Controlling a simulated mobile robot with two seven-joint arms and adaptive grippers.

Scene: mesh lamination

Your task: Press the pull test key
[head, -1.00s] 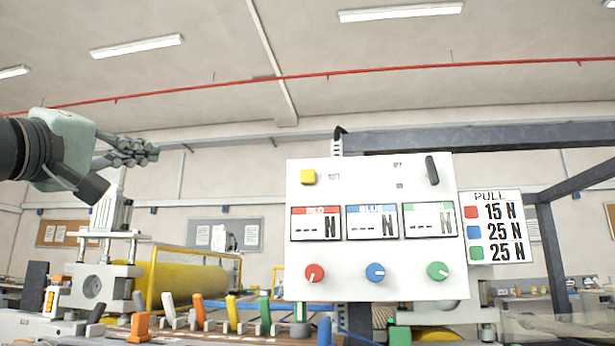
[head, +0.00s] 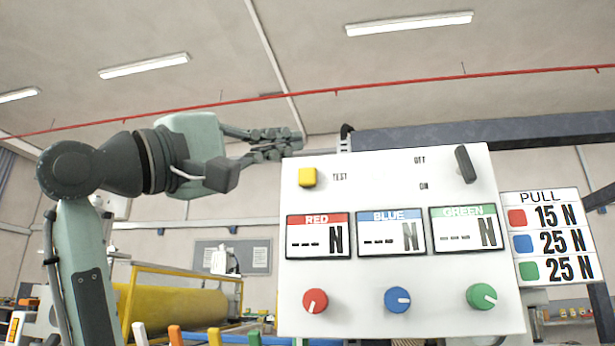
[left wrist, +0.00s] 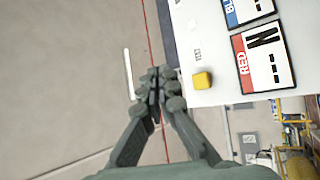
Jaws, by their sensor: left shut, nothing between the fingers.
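The yellow key (head: 307,177) marked TEST sits at the upper left of the white control panel (head: 400,270). It also shows in the left wrist view (left wrist: 202,80), to the right of my fingertips. My left gripper (head: 290,140) is shut and empty, above and slightly left of the key, by the panel's top left corner. A gap shows between the fingertips and the key in the wrist view. The RED (head: 318,236), BLUE (head: 391,233) and GREEN (head: 465,230) displays show dashes and N. My right gripper is out of view.
Red (head: 315,301), blue (head: 397,299) and green (head: 481,296) knobs sit below the displays. A black switch (head: 465,164) marked OFF and ON is at the panel's upper right. A PULL sign (head: 548,238) reads 15, 25, 25 N. A yellow roller (head: 180,304) stands behind at left.

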